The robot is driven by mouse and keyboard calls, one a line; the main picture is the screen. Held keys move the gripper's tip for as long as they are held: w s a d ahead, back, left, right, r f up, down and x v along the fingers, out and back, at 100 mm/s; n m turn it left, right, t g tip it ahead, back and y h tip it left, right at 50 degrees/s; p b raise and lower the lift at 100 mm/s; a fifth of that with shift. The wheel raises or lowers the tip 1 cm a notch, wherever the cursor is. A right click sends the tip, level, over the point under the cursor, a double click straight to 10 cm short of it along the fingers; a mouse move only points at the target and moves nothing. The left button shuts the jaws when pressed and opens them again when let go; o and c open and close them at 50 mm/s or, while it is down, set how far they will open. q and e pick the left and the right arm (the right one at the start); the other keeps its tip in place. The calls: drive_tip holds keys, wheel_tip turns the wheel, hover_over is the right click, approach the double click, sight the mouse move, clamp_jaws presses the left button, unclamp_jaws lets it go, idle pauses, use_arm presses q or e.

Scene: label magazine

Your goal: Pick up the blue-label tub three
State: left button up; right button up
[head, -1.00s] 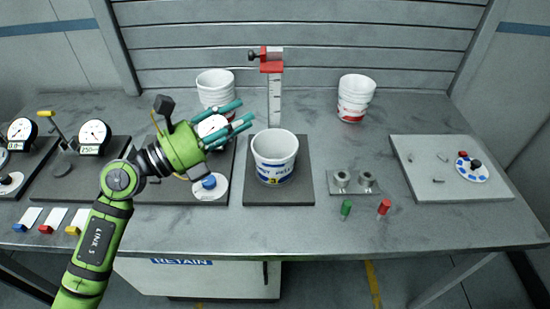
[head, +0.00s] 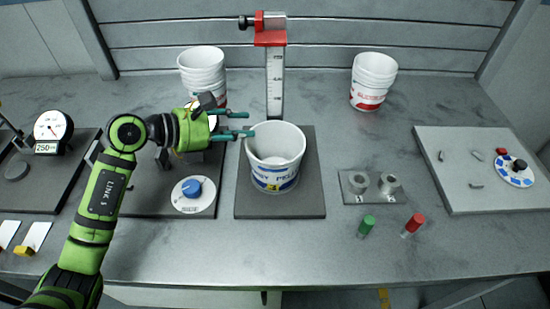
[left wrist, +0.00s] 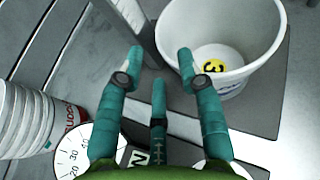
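The blue-label tub three (head: 276,160) is a white open tub with a blue band and a yellow 3 mark. It stands upright on a dark grey plate (head: 310,205) in front of the ruler post. My left gripper (head: 241,124) is open and empty, its teal fingers reaching to the tub's left rim. In the left wrist view the tub (left wrist: 262,35) is at upper right, with a yellow 3 disc on its inside floor. The right finger overlaps its near rim there; I cannot tell whether they touch. The spread fingers (left wrist: 160,58) hold nothing. My right gripper is out of view.
A ruler post (head: 276,85) with a red clamp stands behind the tub. A blue-knobbed dial (head: 192,190) lies below my left gripper.

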sight(256, 126)
use_arm(q)
drive_tip(key=p+x, duration=0.1)
drive_tip(key=x, duration=0.3)
drive_tip(key=shift+w+d, duration=0.1)
drive_tip(key=shift+d, duration=0.2)
drive_tip(key=shift+f, duration=0.1)
drive_tip(key=shift+c, duration=0.8)
clamp_jaws()
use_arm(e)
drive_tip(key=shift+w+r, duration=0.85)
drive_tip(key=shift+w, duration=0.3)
